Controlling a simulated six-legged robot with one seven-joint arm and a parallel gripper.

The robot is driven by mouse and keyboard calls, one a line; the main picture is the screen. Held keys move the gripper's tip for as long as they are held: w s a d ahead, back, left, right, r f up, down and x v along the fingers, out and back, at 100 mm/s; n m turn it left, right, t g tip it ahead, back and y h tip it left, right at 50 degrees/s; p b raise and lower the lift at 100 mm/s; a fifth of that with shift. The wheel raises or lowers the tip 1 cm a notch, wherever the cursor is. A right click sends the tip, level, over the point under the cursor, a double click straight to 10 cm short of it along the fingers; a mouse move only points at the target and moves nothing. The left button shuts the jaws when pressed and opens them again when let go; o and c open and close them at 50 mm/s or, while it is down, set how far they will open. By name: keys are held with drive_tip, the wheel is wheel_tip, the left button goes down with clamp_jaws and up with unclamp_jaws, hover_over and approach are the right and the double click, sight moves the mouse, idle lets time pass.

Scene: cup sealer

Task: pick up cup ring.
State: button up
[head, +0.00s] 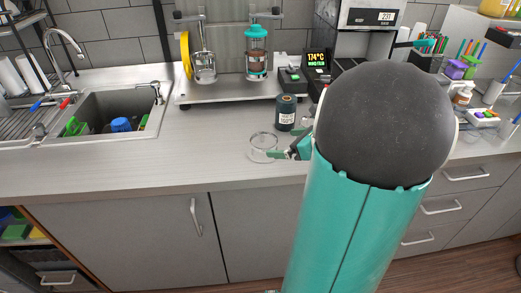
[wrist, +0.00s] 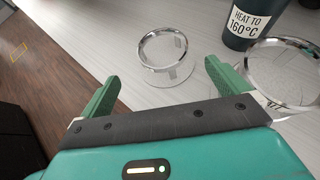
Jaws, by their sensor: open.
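A clear, silver-rimmed ring-shaped piece (wrist: 141,52), which looks like the cup ring, sits on the pale counter ahead of my gripper in the wrist view. It also shows in the head view (head: 263,134), near the counter's front edge. My gripper (wrist: 160,72) is open and empty. Its green fingers are spread to either side of the ring's near side, and I see no contact. In the head view my gripper (head: 288,153) is just right of the ring, partly hidden by my arm.
A second, larger clear round piece (wrist: 247,72) lies close to the right finger. A dark labelled canister (head: 286,112) stands behind. The sink (head: 110,103) is to the left and a press stand (head: 225,92) is at the back. The counter left of the ring is clear.

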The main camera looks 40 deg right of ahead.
sight(264, 143)
drive_tip(key=x, duration=0.5)
drive_tip(key=shift+d+f, duration=0.15)
drive_tip(key=shift+d, duration=0.15)
drive_tip(key=x, duration=0.5)
drive_tip(key=shift+w, duration=0.1)
drive_tip(key=c, duration=1.1)
